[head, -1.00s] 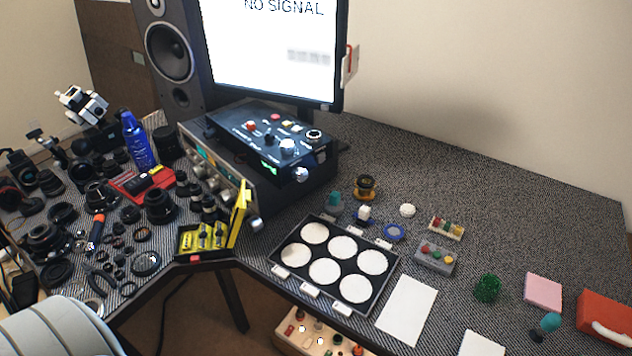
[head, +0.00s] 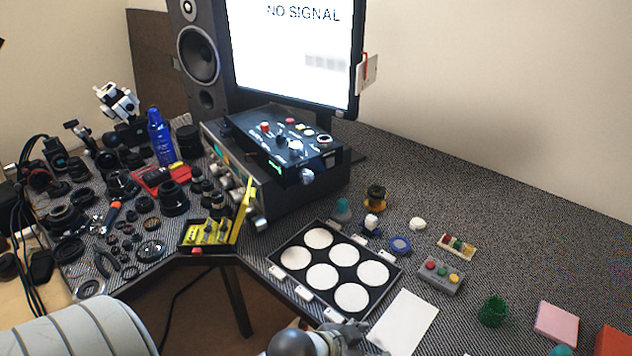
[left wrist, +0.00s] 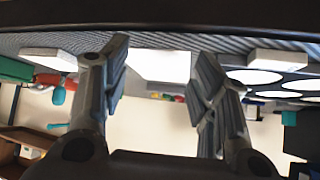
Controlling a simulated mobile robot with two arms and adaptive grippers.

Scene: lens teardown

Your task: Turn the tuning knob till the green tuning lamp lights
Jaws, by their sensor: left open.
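A black control box (head: 262,140) sits on a wider silver-fronted unit (head: 222,178) below the monitor. Its top carries a silver knob (head: 295,147), red buttons and other small controls. Another silver knob (head: 307,177) sticks out at its front right corner. I cannot tell which one is the tuning knob. A small green display (head: 275,166) glows on the box's front; I cannot make out a separate lit green lamp. My left gripper (left wrist: 160,80) is open and empty in the left wrist view, with a white sheet and tray circles behind its fingers. My right gripper is not visible.
The monitor (head: 300,50) reads "NO SIGNAL". A black tray (head: 271,262) with white circles and a yellow case (head: 208,233) lie in front of the box. Lens parts crowd the left table. A grey button block (head: 440,277) and a green cup (head: 493,311) stand right.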

